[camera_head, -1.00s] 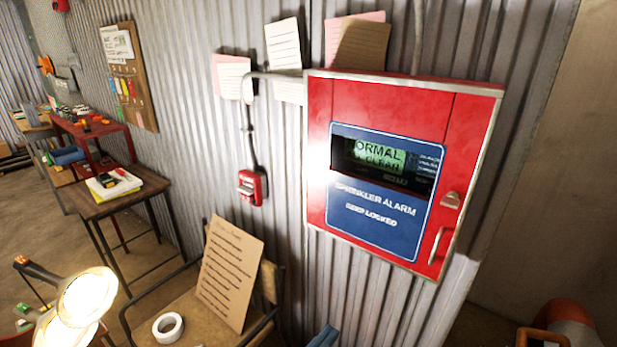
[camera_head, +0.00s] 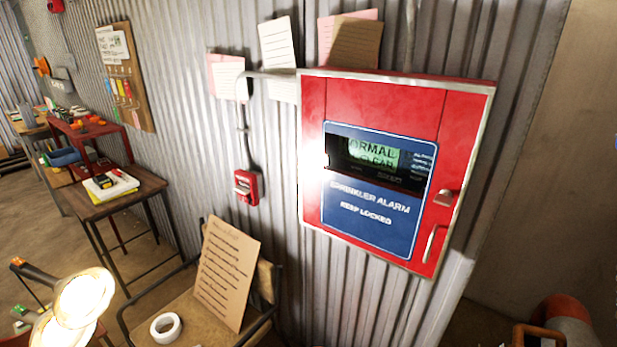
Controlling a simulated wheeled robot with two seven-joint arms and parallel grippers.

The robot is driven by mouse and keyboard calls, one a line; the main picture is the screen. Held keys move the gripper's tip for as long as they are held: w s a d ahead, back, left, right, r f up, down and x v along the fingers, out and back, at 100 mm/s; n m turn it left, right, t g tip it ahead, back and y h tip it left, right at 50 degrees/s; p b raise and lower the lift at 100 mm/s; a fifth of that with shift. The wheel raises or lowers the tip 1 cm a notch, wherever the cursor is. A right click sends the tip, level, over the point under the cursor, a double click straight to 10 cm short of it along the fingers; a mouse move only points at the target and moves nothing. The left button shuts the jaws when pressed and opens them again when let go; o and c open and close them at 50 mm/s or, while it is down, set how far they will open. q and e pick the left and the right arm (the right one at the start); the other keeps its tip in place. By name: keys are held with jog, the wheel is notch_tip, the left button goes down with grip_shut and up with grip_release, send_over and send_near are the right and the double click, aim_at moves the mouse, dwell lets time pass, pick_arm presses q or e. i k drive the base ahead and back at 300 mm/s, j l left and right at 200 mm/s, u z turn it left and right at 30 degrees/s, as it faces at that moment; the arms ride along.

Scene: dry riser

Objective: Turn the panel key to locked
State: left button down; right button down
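The red sprinkler alarm panel (camera_head: 470,110) is on the corrugated metal wall, with its door closed. Its blue plate reads "SPRINKLER ALARM KEEP LOCKED", and its green display (camera_head: 373,154) reads "NORMAL" with a second line partly legible. A small metal fitting (camera_head: 445,197) is on the door's right side, above a pale handle (camera_head: 432,243). I cannot tell whether the fitting is the panel key or which way any key is turned. Neither of my grippers is in view.
A small red call box (camera_head: 246,187) is on the wall left of the panel. Below are a chair with a cardboard notice (camera_head: 227,270) and a white tape roll (camera_head: 166,327). A lit lamp (camera_head: 84,297) is at lower left. An orange object (camera_head: 562,312) is at lower right.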

aim_at(443, 199)
jog(key=i+j+z, duration=0.15)
jog(key=z, duration=0.35)
jog(key=i+j+z, duration=0.15)
jog(key=z, duration=0.3)
jog(key=i+j+z, duration=0.1)
jog(key=j+z, duration=0.2)
jog(key=z, duration=0.2)
